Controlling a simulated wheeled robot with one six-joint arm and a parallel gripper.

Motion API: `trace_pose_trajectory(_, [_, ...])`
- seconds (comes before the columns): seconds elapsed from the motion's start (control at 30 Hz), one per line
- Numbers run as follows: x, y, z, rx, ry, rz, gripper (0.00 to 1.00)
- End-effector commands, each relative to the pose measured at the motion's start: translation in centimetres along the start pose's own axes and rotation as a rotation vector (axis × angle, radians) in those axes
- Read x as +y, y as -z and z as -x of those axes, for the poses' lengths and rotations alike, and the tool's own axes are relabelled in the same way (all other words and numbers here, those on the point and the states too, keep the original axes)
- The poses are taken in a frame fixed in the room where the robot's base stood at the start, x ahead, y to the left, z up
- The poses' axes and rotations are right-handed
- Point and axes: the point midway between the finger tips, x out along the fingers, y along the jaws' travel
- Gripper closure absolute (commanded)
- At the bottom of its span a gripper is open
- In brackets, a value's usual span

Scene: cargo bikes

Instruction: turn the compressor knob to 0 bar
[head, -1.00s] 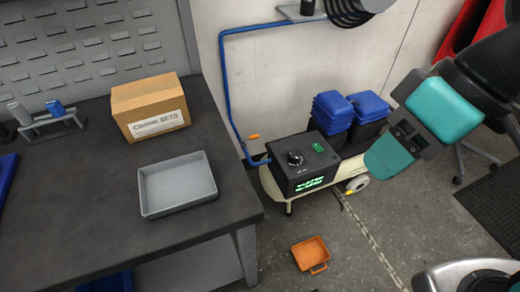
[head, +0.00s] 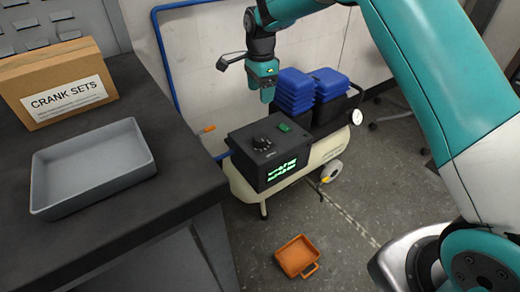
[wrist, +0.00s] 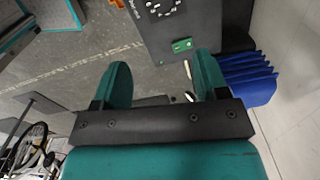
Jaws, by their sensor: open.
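The compressor (head: 310,165) is a cream tank on the floor with a black control box (head: 268,150) on top. The black knob (head: 261,143) sits on the box's top face, left of a green switch (head: 284,127). A green display glows on the front; its text is too small to read. My gripper (head: 268,96) hangs above and behind the box, apart from the knob. In the wrist view its two teal fingers (wrist: 160,85) stand apart with nothing between them. There the knob's dial markings (wrist: 160,8) show at the top edge, partly cut off, near the green switch (wrist: 182,45).
A workbench (head: 150,215) with a grey tray (head: 95,168) and a cardboard box (head: 58,85) is at left. An orange bin (head: 297,257) lies on the floor in front. A blue hose runs along the wall.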

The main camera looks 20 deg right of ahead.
Motion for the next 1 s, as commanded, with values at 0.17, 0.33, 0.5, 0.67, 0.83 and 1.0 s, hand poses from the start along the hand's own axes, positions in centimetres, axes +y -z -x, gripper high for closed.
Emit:
trace_pose_trajectory(0.17, [-0.7, 0.4, -2.3, 0.007, -0.004, -0.061, 0.33])
trace_pose_trajectory(0.33, [-0.6, 0.3, -5.2, 0.007, -0.006, -0.060, 0.33])
trace_pose_trajectory(0.5, [-0.6, 0.3, -9.2, 0.007, -0.006, -0.058, 0.33])
trace_pose_trajectory(0.67, [-0.5, 0.4, -12.8, 0.006, -0.006, -0.057, 0.33])
trace_pose_trajectory(0.83, [-0.5, 0.4, -16.0, 0.006, -0.004, -0.056, 0.33])
trace_pose_trajectory(1.0, [-0.6, 0.4, -17.9, 0.006, -0.002, -0.056, 0.33])
